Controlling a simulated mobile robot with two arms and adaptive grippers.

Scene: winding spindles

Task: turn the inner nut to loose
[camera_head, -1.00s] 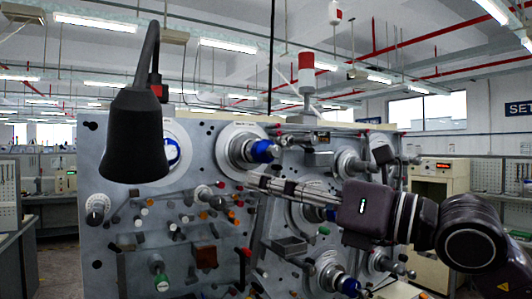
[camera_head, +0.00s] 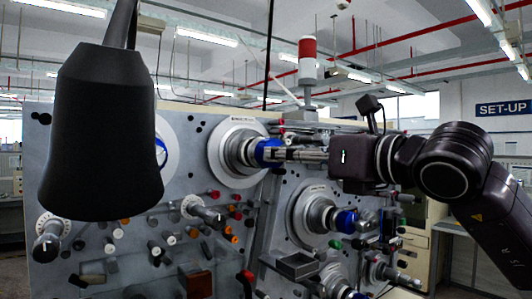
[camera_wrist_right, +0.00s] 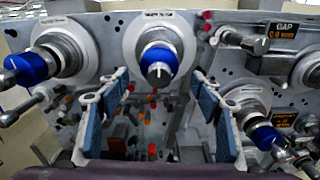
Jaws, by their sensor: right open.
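A spindle with a blue nut (camera_head: 266,152) on a grey stepped collar (camera_head: 240,150) stands out from a white round plate on the upper machine panel. My right gripper (camera_head: 286,155) comes in from the right, its fingertips overlapping the nut's right side in the head view. In the right wrist view the open right gripper (camera_wrist_right: 160,88) has one finger on each side, and the blue nut (camera_wrist_right: 160,64) with its grey centre cap lies ahead, between and slightly above the fingertips. Gaps show on both sides of it. My left gripper is not in view.
Other blue-nut spindles (camera_head: 346,221) (camera_wrist_right: 30,67) sit on the same panel. A large black lamp-like shade (camera_head: 100,135) hides its left part. Several small rollers and knobs (camera_head: 205,212) stick out below. A red-white beacon (camera_head: 307,62) stands on top.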

